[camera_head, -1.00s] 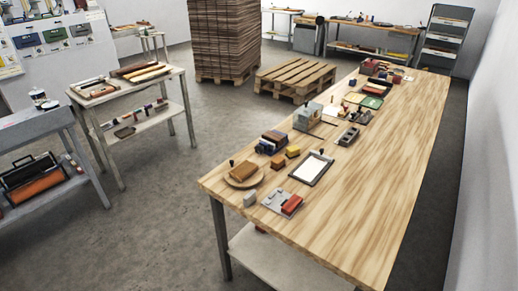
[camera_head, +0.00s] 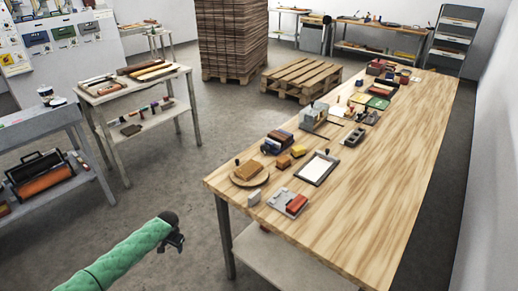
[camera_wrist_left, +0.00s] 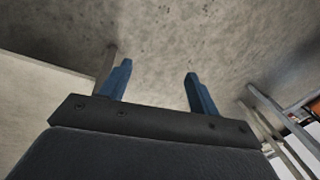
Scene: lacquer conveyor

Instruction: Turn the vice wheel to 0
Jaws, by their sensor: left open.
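My left gripper (camera_head: 178,242) is in the lower left of the head view, over the floor and to the left of the long wooden table (camera_head: 385,175). In the left wrist view its two blue fingers stand apart with nothing between them (camera_wrist_left: 156,82). No vice wheel can be made out clearly. A grey-green machine (camera_head: 313,116) and a small grey metal device (camera_head: 353,137) stand on the table, well away from my gripper. Which of them, if either, is the vice, I cannot tell. My right gripper is not in view.
Near the table's front end are a round board with a brown block (camera_head: 248,173), a framed white sheet (camera_head: 318,167) and a plate with a red block (camera_head: 290,203). Shelved side tables (camera_head: 140,83) stand at left, a wooden pallet (camera_head: 300,76) behind. The table's right side is bare.

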